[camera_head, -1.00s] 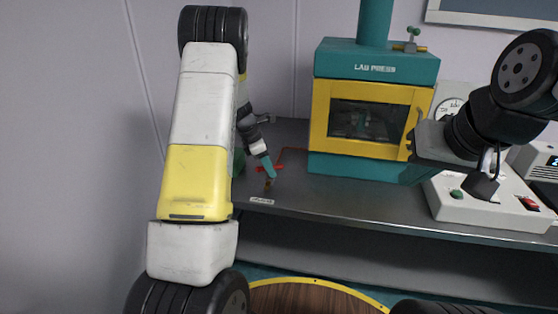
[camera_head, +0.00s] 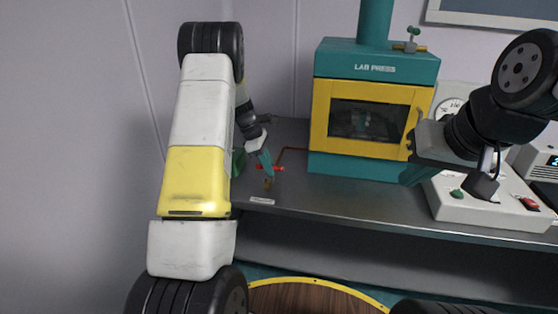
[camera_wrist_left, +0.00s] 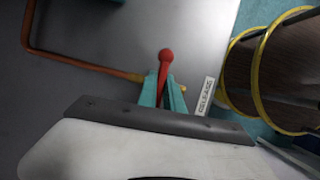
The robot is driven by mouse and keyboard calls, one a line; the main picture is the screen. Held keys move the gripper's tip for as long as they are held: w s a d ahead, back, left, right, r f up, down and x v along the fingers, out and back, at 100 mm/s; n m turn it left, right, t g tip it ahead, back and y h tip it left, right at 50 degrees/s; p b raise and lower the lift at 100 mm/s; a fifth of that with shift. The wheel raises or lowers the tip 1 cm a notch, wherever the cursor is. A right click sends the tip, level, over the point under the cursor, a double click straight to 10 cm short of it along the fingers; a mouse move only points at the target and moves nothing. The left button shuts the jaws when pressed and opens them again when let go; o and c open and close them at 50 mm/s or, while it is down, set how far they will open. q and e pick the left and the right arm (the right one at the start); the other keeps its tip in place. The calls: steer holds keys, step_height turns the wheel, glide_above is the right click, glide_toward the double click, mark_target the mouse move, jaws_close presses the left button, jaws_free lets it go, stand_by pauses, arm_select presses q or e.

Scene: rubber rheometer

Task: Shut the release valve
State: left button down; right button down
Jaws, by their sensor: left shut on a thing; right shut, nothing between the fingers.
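The release valve has a red lever with a round end (camera_wrist_left: 166,56) and a brass-coloured body, set on a thin pipe on the grey bench. In the head view the red lever (camera_head: 278,168) shows beside my left gripper (camera_head: 265,163). In the left wrist view the teal fingers of my left gripper (camera_wrist_left: 163,93) are on both sides of the lever and shut on it. The round end sticks out past the fingertips. My right gripper (camera_head: 417,170) is shut and empty, in front of the press's right side.
A teal and yellow lab press (camera_head: 375,68) stands behind on the bench (camera_head: 340,200). A white control box (camera_head: 470,208) with green and red buttons is at the right. A RELEASE label (camera_wrist_left: 206,96) lies near the valve. A brown stool-like round top (camera_head: 310,300) is below the bench.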

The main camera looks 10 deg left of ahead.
arm_select(q)
steer(key=shift+m, duration=0.4)
steer(key=c, duration=1.5)
jaws_free()
steer(key=shift+v, duration=3.9)
steer(key=shift+w+r, duration=0.1)
